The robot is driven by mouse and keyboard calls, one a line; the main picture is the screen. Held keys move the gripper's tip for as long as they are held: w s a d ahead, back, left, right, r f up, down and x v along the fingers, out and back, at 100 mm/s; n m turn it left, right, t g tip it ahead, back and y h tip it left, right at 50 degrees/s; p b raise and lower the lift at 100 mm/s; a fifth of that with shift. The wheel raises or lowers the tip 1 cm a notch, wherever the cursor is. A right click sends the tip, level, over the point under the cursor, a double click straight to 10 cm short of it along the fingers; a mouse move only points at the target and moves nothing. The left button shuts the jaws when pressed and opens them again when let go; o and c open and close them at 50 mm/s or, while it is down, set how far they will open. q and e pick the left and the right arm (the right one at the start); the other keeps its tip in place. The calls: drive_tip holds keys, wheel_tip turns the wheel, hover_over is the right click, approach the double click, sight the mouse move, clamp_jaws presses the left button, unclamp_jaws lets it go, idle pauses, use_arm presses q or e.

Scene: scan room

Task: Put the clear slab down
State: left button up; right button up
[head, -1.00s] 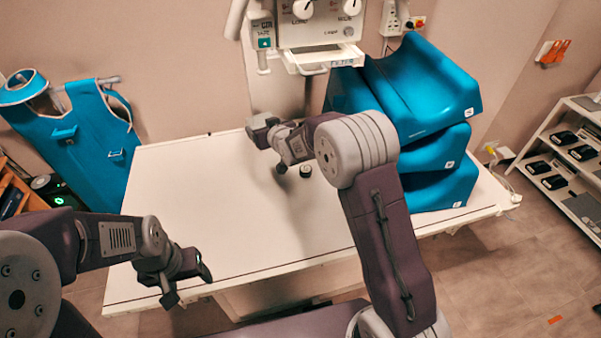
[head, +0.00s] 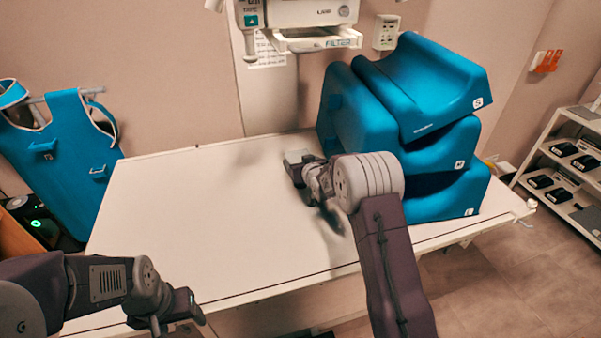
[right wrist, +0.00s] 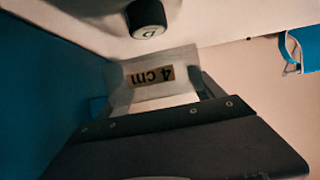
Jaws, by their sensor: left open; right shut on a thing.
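The clear slab (right wrist: 152,76), a pale see-through block with a "4 cm" label, is between the fingers of my right gripper in the right wrist view. The label reads upside down there. In the head view my right gripper (head: 299,163) is over the back middle of the white table (head: 190,220), with a pale block end at its tip. I cannot tell whether the slab touches the table. My left gripper (head: 177,316) is open and empty at the table's front left edge.
Stacked blue wedge cushions (head: 430,140) stand right of my right arm. A small black knob-like piece (right wrist: 147,18) marked "D" is near the slab in the right wrist view. A machine with a tray (head: 318,40) hangs behind the table. The table's left half is clear.

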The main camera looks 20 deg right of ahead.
drive_tip(key=shift+f, duration=0.1)
wheel_tip(320, 180, down, 3)
drive_tip(key=shift+s+a+r, duration=0.1)
drive_tip(key=shift+s+r, duration=0.05)
drive_tip(key=shift+w+f, duration=0.2)
drive_tip(key=shift+f, duration=0.05)
drive_tip(key=shift+s+f, duration=0.1)
drive_tip(key=o, duration=2)
drive_tip(key=shift+f, duration=0.1)
drive_tip(key=shift+r, duration=0.25)
drive_tip(key=v, duration=1.2)
drive_tip(key=shift+b, duration=0.35)
